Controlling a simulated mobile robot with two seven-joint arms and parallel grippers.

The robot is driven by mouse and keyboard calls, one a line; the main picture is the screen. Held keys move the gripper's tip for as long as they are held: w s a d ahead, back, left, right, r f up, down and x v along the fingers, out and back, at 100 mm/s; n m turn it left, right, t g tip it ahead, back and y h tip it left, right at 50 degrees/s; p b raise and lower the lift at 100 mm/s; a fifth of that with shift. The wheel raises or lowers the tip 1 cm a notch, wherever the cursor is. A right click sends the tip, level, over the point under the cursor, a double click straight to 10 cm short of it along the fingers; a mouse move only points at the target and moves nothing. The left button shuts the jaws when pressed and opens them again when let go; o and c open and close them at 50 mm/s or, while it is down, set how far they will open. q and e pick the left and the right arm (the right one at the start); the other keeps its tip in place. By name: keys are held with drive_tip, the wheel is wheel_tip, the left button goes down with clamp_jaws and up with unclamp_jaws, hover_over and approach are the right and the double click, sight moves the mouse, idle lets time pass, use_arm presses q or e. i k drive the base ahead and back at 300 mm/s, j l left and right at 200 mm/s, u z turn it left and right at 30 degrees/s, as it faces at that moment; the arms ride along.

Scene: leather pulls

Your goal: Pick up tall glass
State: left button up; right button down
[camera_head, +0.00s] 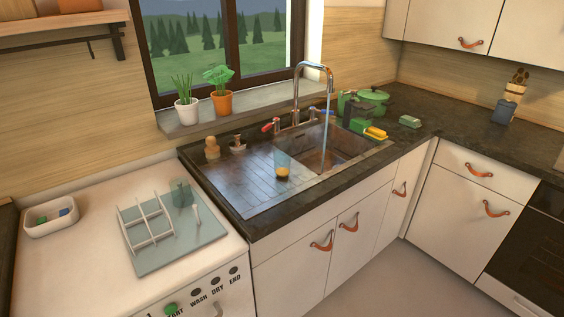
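A clear, tall glass (282,163) stands upright on the ridged drainboard of the metal sink (240,188), left of the basin. Something orange-yellow shows at its bottom. A second, teal see-through vessel (181,192) stands on the pale drying mat (190,240) beside a white rack (147,222); I cannot tell exactly what it is. Neither of my grippers is in view.
The chrome tap (328,78) rises behind the basin, and a stream seems to fall from it. Potted plants (221,104) stand on the windowsill. A green pot (372,101) and a yellow item (376,133) sit right of the sink. The right counter is partly clear.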

sight(282, 161)
drive_tip(key=i+l, duration=0.1)
drive_tip(key=l, duration=0.3)
drive_tip(key=i+l, duration=0.1)
drive_tip(key=l, duration=0.7)
drive_tip(key=i+l, duration=0.15)
drive_tip(key=l, duration=0.25)
drive_tip(key=u, duration=1.6)
